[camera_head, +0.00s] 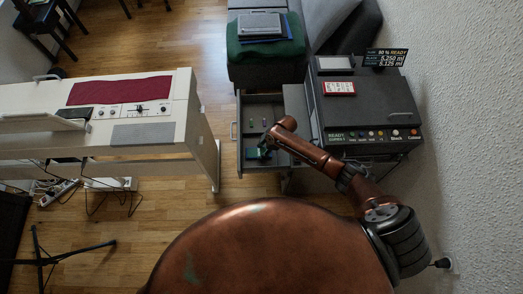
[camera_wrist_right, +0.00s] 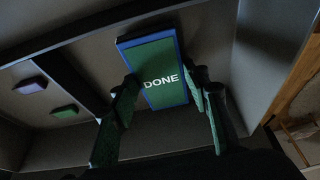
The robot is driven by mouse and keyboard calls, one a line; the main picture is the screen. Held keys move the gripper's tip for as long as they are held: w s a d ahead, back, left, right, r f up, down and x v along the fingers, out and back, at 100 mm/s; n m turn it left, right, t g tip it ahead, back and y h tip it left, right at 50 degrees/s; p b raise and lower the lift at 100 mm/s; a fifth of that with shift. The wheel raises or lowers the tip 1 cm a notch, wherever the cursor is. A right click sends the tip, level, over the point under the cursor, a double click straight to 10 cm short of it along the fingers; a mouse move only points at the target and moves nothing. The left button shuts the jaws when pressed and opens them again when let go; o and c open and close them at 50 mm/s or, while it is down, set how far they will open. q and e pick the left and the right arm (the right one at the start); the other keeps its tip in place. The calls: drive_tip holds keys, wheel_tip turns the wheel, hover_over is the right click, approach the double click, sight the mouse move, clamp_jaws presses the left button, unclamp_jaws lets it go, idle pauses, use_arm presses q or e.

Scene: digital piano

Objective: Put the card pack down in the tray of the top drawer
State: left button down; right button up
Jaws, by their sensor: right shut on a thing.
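The card pack (camera_wrist_right: 162,66) is green with a blue border and the word DONE. In the right wrist view it stands between the two fingers of my right gripper (camera_wrist_right: 168,88), which is shut on it. In the head view my right gripper (camera_head: 264,153) is low inside the open top drawer (camera_head: 240,108), near its front end, with a bit of green beside it. The drawer's tray (camera_wrist_right: 60,42) shows as grey floor and a dark divider. I cannot tell whether the pack touches the tray floor. My left gripper is not in view.
A small purple block (camera_wrist_right: 31,85) and a green block (camera_wrist_right: 65,111) lie across the divider from the pack. A drawer wall (camera_wrist_right: 262,60) rises close on the right. A dark printer-like machine (camera_head: 365,105) stands right of the drawer, the white piano (camera_head: 150,120) to the left.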

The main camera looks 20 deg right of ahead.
drive_tip(key=shift+f, duration=0.25)
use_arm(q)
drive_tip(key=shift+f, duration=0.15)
use_arm(e)
drive_tip(key=o, duration=1.3)
drive_tip(key=shift+r, duration=0.15)
drive_tip(key=shift+r, duration=0.35)
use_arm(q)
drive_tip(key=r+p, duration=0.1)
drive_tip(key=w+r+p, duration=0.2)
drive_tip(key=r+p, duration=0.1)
use_arm(e)
drive_tip(key=v, duration=1.1)
drive_tip(key=shift+d+r, duration=0.2)
drive_tip(key=shift+r, duration=0.15)
drive_tip(key=shift+s, duration=0.1)
